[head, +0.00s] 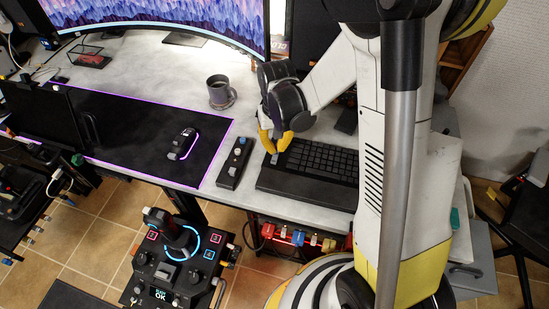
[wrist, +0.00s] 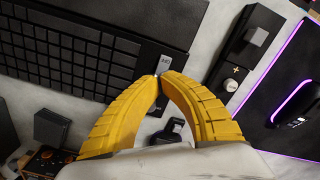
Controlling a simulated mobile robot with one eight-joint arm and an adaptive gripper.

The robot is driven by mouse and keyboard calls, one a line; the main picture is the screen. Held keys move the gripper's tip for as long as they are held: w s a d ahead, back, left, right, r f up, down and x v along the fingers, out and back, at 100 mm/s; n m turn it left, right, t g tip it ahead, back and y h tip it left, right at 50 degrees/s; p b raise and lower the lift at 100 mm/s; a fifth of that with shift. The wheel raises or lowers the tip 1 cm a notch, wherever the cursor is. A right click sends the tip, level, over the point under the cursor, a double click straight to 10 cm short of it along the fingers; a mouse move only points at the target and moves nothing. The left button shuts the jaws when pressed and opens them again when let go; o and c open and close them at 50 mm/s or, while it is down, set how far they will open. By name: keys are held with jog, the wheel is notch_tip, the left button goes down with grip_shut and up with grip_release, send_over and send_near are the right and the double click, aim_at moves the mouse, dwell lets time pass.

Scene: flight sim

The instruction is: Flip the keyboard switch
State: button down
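The black keyboard (head: 312,170) lies on the grey desk, right of the mouse mat. In the wrist view the keyboard (wrist: 120,24) fills the upper left, and a small grey switch with a light label (wrist: 166,61) sits at its near edge. My gripper (head: 272,146) is over the keyboard's left end in the head view. In the wrist view the yellow fingertips of my gripper (wrist: 161,76) meet just below the switch, with nothing seen between them. I cannot tell whether they touch it. The fingers partly hide the switch in the head view.
A narrow control box with knobs (head: 235,163) lies left of the keyboard. A black mat (head: 130,130) carries a mouse (head: 183,144). A dark mug (head: 219,93) stands behind the box. A joystick panel (head: 175,255) is below the desk's front edge. Bare desk surrounds the mug.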

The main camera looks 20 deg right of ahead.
aim_at(276, 154)
jog(key=shift+f+b, duration=0.95)
jog(key=shift+f, duration=0.35)
dwell(0.4)
jog(key=shift+r, duration=0.1)
jog(key=shift+r+p, duration=2.55)
jog(key=shift+r, duration=0.95)
jog(key=shift+f, duration=0.1)
